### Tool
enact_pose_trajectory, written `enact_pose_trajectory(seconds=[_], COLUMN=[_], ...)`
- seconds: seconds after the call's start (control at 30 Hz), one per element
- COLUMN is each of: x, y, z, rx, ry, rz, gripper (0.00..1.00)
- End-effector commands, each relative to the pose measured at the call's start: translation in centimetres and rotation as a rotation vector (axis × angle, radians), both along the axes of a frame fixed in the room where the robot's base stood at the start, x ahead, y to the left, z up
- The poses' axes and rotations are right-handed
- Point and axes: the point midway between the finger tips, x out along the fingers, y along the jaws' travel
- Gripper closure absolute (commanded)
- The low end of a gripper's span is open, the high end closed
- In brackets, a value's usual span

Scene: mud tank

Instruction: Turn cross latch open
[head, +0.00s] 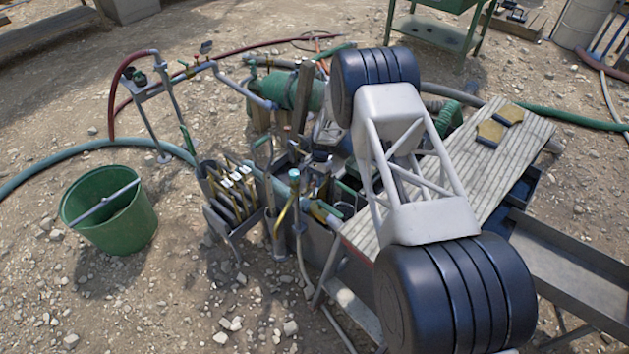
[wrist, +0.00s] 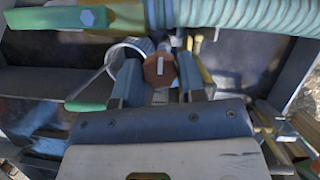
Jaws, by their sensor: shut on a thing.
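In the wrist view, a brown many-sided knob with a pale bar mark (wrist: 159,71) sits between the two fingers of my gripper (wrist: 160,82). I take it to be the cross latch; its lower part and mount are hidden by the gripper. The fingers stand on either side of it and my gripper is shut on it. The pale mark is nearly upright in the picture. In the head view my arm covers the middle of the tank, and I cannot make out the gripper or the knob there.
A ribbed teal hose (wrist: 235,14) and a green block (wrist: 75,18) lie just beyond the knob. A green-tipped lever (wrist: 86,106) is left of the fingers. In the head view, a green bucket (head: 110,225) and a tool rack (head: 229,200) stand left of the tank.

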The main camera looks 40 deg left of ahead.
Motion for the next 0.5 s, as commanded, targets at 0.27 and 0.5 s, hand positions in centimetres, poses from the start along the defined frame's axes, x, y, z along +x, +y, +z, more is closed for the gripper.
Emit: enact_pose_trajectory(seconds=[0.27,0.5], x=[0.02,0.01], y=[0.05,0.01], z=[0.07,0.03], rx=[0.000,0.000], ry=[0.000,0.000], rz=[0.001,0.001], gripper=[0.46,0.37])
